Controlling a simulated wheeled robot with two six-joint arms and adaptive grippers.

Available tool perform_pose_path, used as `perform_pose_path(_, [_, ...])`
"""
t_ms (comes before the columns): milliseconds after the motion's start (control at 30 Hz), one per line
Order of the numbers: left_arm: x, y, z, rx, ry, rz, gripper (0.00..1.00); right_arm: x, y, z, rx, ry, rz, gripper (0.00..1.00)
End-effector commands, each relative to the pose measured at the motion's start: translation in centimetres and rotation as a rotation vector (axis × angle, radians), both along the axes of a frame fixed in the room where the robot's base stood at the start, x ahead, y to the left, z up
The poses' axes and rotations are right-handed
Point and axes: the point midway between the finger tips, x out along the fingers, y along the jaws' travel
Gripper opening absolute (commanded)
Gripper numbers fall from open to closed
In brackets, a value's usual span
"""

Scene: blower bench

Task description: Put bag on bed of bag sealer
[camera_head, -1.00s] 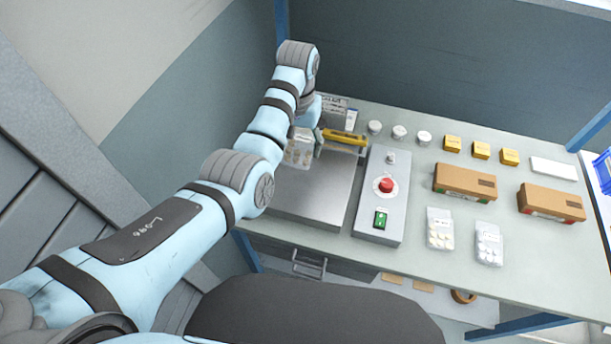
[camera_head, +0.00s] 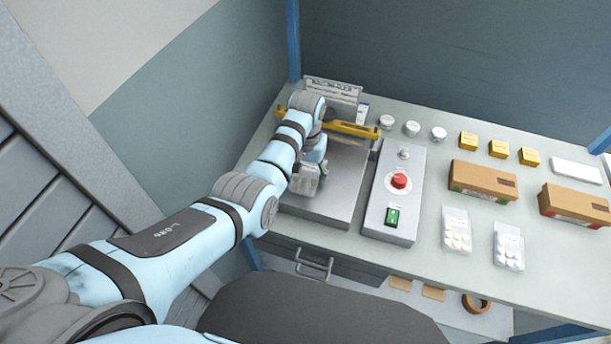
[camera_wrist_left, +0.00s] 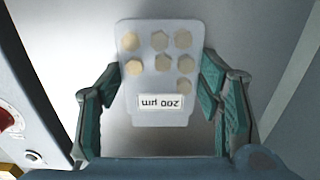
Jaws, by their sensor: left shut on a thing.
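My left gripper (camera_head: 312,166) is over the bag sealer's grey bed (camera_head: 346,188), towards its left side. It is shut on a clear bag (camera_head: 304,182). In the left wrist view the bag (camera_wrist_left: 159,65) lies between the teal fingers, with several beige discs and a white "200 µm" label seen upside down. Whether the bag touches the bed or hangs just above it cannot be told. The sealer's yellow bar (camera_head: 352,130) runs along the back of the bed. My right gripper is not in view.
A grey control box (camera_head: 386,219) with a red button and green switch stands right of the bed. Beyond it are two bags of discs (camera_head: 456,232), brown boxes (camera_head: 482,180), small yellow boxes and white jars. A sign (camera_head: 332,90) stands at the back.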

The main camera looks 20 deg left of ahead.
Motion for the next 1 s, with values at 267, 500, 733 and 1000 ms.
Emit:
perform_pose_path(267, [0.0,0.0,-0.1,0.0,-0.001,0.001,0.71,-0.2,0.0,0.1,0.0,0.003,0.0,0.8])
perform_pose_path(500, [0.0,0.0,-0.1,0.0,-0.001,0.001,0.8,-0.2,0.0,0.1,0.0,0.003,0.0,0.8])
perform_pose_path(733, [0.1,0.0,1.0,0.0,-0.003,0.001,0.8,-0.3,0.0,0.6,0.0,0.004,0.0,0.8])
perform_pose_path(1000, [0.1,0.0,8.2,0.0,-0.006,0.002,0.8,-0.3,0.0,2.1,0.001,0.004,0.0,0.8])
